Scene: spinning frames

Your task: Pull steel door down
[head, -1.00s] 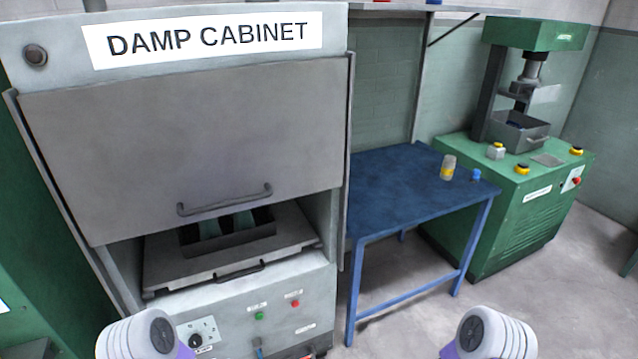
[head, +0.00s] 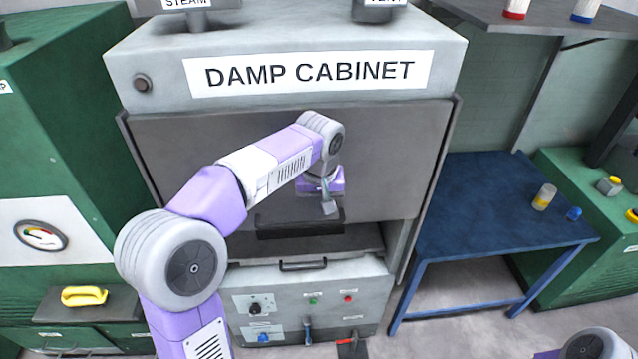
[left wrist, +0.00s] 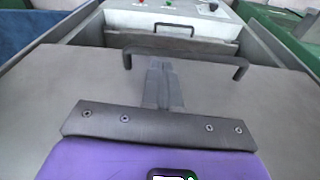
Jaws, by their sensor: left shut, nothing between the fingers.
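The grey steel door (head: 395,165) of the damp cabinet is partly lowered, with an opening below its bottom edge. Its dark bar handle (left wrist: 210,59) shows clearly in the left wrist view; in the head view the handle area is dark and partly behind my gripper. My left gripper (head: 329,208) is in front of the lower door, fingers pointing down. In the left wrist view the closed fingers (left wrist: 163,75) lie over the door with their tips close to the handle bar. Contact cannot be told. They hold nothing. My right gripper is out of view.
The cabinet's control panel (head: 300,310) with knobs and buttons is below the opening. A blue table (head: 480,210) with a small jar (head: 545,197) stands to the right. A green machine (head: 75,130) stands close on the left.

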